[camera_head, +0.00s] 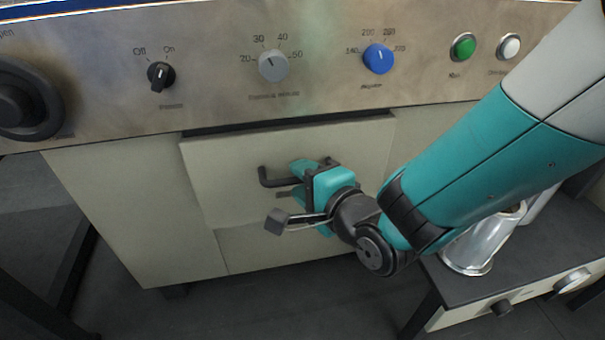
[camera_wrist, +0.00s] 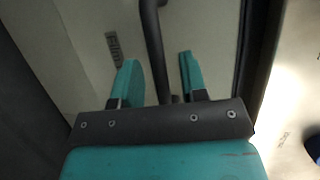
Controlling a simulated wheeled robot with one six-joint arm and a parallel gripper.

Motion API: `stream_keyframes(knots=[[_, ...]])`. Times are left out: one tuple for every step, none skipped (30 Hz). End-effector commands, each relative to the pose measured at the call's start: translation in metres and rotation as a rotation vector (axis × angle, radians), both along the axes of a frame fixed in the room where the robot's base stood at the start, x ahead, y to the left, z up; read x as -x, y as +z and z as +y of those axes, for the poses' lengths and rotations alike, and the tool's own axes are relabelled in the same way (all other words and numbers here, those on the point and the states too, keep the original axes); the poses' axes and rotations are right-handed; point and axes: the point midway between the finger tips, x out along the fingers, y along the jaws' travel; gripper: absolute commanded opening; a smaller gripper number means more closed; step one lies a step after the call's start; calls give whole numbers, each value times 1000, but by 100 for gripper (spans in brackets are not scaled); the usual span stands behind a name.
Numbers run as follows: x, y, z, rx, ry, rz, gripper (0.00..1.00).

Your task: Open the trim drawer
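The trim drawer's cream front (camera_head: 225,170) is below the control panel, with a dark gap along its top edge. Its dark bar handle (camera_head: 264,177) runs across the front and is partly hidden by my gripper (camera_head: 303,178). In the wrist view the handle (camera_wrist: 152,30) passes between the two teal fingers of my gripper (camera_wrist: 158,60). The fingers are apart, with a visible gap on each side of the bar. A small dark label (camera_wrist: 113,45) is on the drawer front beside the left finger.
The metal control panel above carries a black switch (camera_head: 161,76), a grey knob (camera_head: 273,66), a blue knob (camera_head: 378,58) and a green button (camera_head: 463,47). A shiny metal cylinder (camera_head: 478,245) stands on a dark-topped unit at the right. Dark floor (camera_head: 260,305) lies below.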

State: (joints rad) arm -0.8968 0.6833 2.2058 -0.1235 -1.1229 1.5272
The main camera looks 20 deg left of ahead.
Motion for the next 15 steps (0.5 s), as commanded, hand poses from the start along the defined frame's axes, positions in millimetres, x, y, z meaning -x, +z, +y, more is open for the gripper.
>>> stream_keyframes(knots=[[-2,-2,4,1,0,-1,40],[-3,-2,5,0,0,0,40],[-4,-2,6,0,-1,0,40],[-5,-2,7,-1,-1,-1,40],[-5,-2,7,0,-1,0,40],[-6,-2,8,0,-1,1,40],[-6,-2,8,0,-1,1,40],[-6,-2,8,0,-1,1,40],[-6,-2,8,0,-1,1,40],[-6,-2,8,0,-1,1,40],[-6,-2,8,0,-1,1,40],[-6,-2,8,0,-1,0,40],[-6,-2,8,0,-1,0,33],[-6,-2,8,0,-1,0,26],[-6,-1,7,0,-1,0,17]])
